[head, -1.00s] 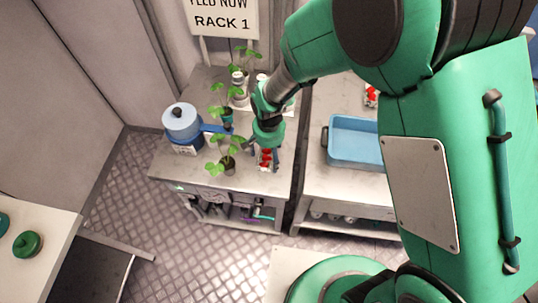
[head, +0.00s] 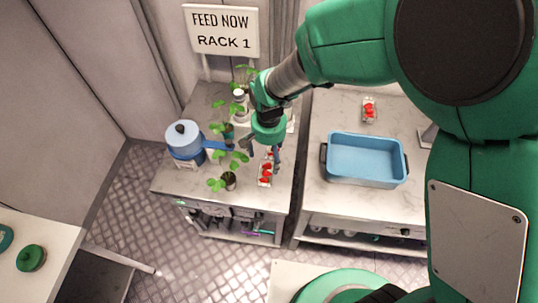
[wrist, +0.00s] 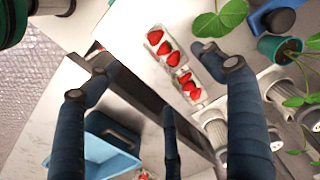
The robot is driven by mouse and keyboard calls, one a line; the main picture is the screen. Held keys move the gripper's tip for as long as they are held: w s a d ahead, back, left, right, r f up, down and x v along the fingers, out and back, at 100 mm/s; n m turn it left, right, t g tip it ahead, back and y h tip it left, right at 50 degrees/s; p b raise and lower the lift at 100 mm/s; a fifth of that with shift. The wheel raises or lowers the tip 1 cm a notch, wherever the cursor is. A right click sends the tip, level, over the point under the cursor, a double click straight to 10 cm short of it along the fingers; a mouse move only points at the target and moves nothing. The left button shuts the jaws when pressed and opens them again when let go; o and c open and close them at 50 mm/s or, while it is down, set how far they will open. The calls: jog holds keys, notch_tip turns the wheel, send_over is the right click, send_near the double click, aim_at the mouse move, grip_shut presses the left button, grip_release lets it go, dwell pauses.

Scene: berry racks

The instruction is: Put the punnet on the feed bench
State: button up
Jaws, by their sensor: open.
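A clear punnet of red strawberries (head: 265,174) stands on the left bench (head: 200,181), near its right edge. In the wrist view the strawberries (wrist: 172,55) lie in two groups end to end; I cannot tell whether this is one punnet or two. My gripper (head: 262,152) is open above the punnet's far end and partly covers it in the head view. In the wrist view the fingers of my gripper (wrist: 157,62) are spread, with nothing held between them. A second punnet (head: 369,108) stands at the back of the right bench (head: 330,118).
A blue pot (head: 186,140) stands left of the punnet, with several potted plants (head: 229,180) between. A blue tub (head: 365,180) sits on the right bench. A sign (head: 221,30) reads "FEED NOW RACK 1". A narrow gap separates the benches.

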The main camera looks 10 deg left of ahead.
dwell(0.8)
jog(key=s+d+r+t, duration=0.1)
jog(key=d+r, duration=0.6)
jog(key=r, duration=0.3)
jog(key=d+r+t, duration=0.1)
jog(key=d+r, duration=0.7)
jog(key=r, duration=0.1)
jog(key=s+d+r+t, duration=0.3)
jog(key=s+d+r, duration=0.9)
jog(key=s+d, duration=0.2)
jog(key=shift+s+d+r+t, duration=0.15)
jog(key=shift+s+t, duration=0.15)
jog(key=shift+c, duration=0.9)
